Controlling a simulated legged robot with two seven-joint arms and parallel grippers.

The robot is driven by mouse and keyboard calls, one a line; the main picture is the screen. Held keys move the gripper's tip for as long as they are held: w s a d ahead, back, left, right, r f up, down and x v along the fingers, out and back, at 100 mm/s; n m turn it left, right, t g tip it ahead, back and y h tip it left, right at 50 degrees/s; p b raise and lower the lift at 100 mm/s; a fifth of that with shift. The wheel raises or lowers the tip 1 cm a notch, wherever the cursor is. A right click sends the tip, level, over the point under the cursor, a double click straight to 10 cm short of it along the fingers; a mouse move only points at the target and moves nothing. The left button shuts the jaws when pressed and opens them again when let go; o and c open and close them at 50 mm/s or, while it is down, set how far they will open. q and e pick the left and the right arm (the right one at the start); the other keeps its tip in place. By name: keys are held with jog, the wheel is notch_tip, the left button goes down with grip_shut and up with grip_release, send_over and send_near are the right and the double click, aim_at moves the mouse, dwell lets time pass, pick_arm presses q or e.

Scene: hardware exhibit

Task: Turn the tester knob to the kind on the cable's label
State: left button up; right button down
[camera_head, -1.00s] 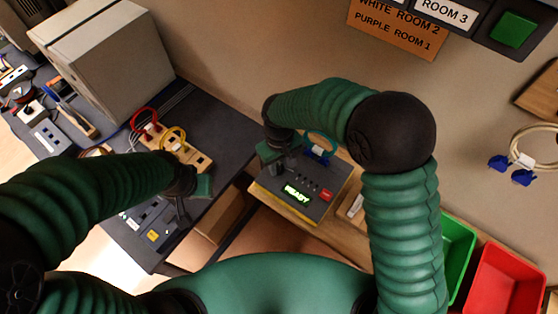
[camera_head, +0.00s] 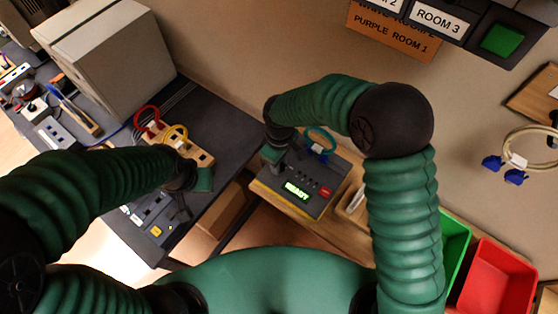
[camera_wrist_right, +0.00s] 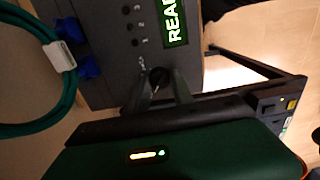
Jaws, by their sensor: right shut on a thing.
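The tester (camera_head: 312,196) is a dark grey box with a lit green READY display (camera_head: 297,190) and a red button (camera_head: 325,191). Its small black knob (camera_wrist_right: 158,77) shows in the right wrist view with a light pointer mark. My right gripper (camera_head: 283,158) is at the tester's left side, shut on the knob; its fingers (camera_wrist_right: 160,88) are on either side of it. A teal cable (camera_head: 320,134) with blue plugs lies at the tester's back. Its white label (camera_wrist_right: 60,56) is too blurred to read. My left gripper (camera_head: 184,212) hangs over the left bench, its finger gap unclear.
The dark bench (camera_head: 226,140) on the left holds a grey cabinet (camera_head: 110,65) and a wooden block (camera_head: 198,157) with red and yellow cables. Green (camera_head: 455,245) and red (camera_head: 497,280) bins stand at the right. Another blue-plugged cable (camera_head: 515,145) hangs on the wall.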

jog(key=shift+w+r, duration=0.1)
jog(key=c, duration=1.1)
grip_release()
jog(key=shift+d, duration=0.1)
jog(key=shift+r, duration=0.4)
notch_tip(320, 180, up, 16)
jog(key=b, duration=0.1)
jog(key=shift+f, duration=0.1)
